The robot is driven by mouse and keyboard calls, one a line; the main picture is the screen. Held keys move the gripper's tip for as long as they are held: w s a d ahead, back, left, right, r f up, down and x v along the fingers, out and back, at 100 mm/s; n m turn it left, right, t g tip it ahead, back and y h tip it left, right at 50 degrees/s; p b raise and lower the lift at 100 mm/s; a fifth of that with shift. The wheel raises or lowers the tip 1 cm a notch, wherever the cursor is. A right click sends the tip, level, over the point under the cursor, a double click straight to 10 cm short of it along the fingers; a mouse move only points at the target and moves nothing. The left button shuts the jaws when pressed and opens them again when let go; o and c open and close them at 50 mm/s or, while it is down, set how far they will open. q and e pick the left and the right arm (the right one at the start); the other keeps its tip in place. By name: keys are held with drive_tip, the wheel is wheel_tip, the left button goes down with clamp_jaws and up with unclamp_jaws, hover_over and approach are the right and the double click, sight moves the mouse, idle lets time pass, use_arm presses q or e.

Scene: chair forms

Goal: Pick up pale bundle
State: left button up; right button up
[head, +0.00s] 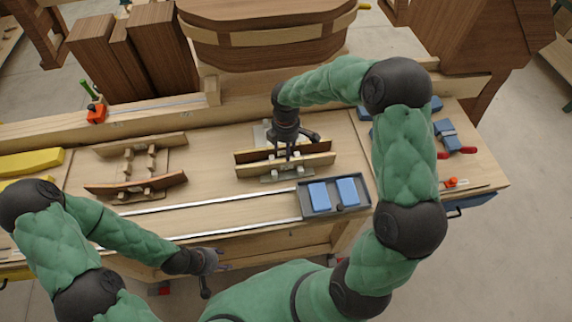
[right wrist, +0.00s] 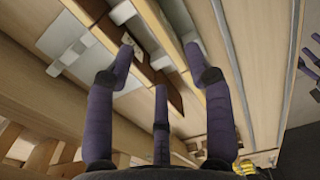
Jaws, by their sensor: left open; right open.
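A pale wooden bundle (head: 310,164), long and thin with a darker edge, lies across the right-hand form (head: 272,179) on the bench. A dark strip (head: 318,147) runs beside it on the far side. My right gripper (head: 289,153) is open and points down at the middle of this form, over the strips. In the right wrist view its spread fingers (right wrist: 161,66) have wooden strips running between and beneath them. I cannot tell whether they touch. My left gripper (head: 208,270) is open and empty, low in front of the bench edge.
A second form with brown strips (head: 135,187) lies to the left. A grey tray (head: 362,206) with two blue blocks (head: 347,191) stands right of the near rail. Blue-and-red tools (head: 448,135) lie at the right. Tall dark wooden pieces (head: 160,45) stand behind.

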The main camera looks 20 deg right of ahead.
sight(286, 165)
drive_tip(key=shift+f, duration=3.35)
drive_tip(key=shift+c, duration=0.3)
clamp_jaws()
